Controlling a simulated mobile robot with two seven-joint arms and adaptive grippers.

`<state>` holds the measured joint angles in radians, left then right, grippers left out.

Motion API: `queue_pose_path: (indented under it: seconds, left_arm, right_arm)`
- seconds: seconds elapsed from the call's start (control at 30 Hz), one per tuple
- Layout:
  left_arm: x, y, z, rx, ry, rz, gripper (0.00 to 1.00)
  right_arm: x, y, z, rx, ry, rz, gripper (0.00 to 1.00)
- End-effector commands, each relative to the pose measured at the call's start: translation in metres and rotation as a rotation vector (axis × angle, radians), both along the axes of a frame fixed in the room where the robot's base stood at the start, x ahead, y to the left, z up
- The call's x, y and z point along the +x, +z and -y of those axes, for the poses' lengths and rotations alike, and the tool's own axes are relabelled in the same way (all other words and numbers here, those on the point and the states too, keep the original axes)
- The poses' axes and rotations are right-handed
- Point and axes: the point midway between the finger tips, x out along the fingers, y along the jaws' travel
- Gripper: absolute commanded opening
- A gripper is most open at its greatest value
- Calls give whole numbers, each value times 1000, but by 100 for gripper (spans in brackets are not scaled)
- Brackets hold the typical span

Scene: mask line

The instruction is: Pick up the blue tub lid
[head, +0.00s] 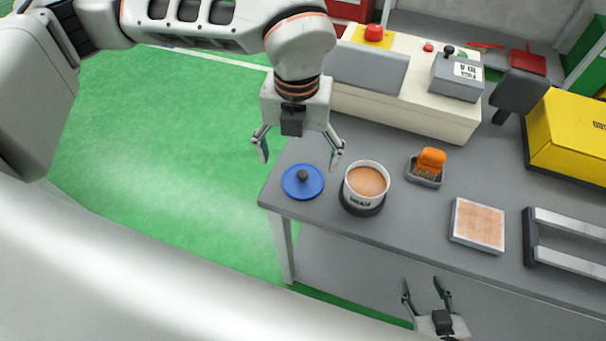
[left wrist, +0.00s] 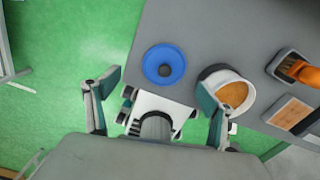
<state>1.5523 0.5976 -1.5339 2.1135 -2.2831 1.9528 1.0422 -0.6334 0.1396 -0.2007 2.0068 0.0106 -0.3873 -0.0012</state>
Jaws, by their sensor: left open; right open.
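The blue tub lid (head: 303,182) is a round blue disc with a dark knob. It lies flat on the grey table near its left end. It also shows in the left wrist view (left wrist: 164,58), ahead of the fingers and between their lines. My left gripper (head: 299,152) is open and empty, pointing down above the table, with the lid just below and in front of it in the head view. My right gripper (head: 427,287) is open and empty at the bottom, in front of the table's near edge.
A white tub (head: 367,181) with orange-brown contents stands on a dark round base right of the lid. An orange-handled brush (head: 430,163) sits in a small tray. A framed square panel (head: 478,225), a beige control console (head: 440,116) and a yellow box (head: 570,133) are further right and behind.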

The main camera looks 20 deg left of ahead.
Motion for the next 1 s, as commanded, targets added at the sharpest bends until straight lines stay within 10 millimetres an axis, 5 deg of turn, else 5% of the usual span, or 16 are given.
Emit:
queue_pose_path:
  seconds: [0.47,0.73,0.87,1.0]
  left_arm:
    - [-2,-54,9,-2,-1,-5,82]
    - [-1,-57,9,-3,-2,0,82]
    - [-1,-57,9,-3,-3,-1,49]
    - [-1,-57,9,-3,-3,-1,48]
  right_arm:
    - [-3,-5,0,-4,2,-5,49]
    - [7,1,1,-5,2,13,49]
    - [7,2,1,-5,2,13,49]
    - [5,1,1,-4,1,11,49]
